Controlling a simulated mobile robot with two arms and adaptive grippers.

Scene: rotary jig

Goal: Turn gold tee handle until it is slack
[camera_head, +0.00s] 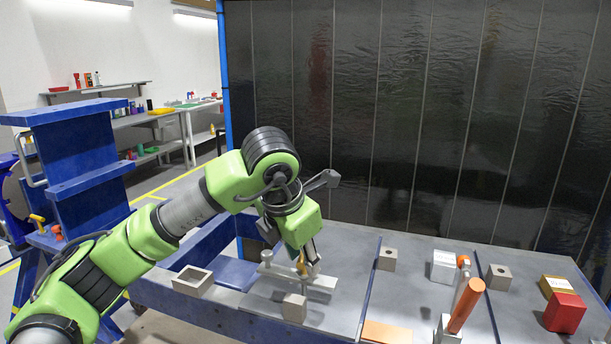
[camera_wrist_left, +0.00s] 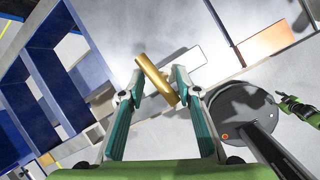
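The gold tee handle (camera_wrist_left: 157,81) shows in the left wrist view as a slanted gold bar between my left fingertips. In the head view only a small gold bit of the handle (camera_head: 301,266) shows beside the fingers. My left gripper (camera_wrist_left: 158,84) has its two fingers apart, one on each side of the bar. The bar's lower end is close to the right-hand finger; I cannot tell whether they touch. In the head view my left gripper (camera_head: 307,268) points down over the grey fixture and partly hides the handle. My right gripper does not show.
A light bar clamp (camera_head: 285,273) lies by the handle, with a grey block (camera_head: 294,307) in front. An open grey box (camera_head: 193,280) is to the left. An orange cylinder (camera_head: 466,305), a red block (camera_head: 564,312) and a white block (camera_head: 444,266) stand to the right.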

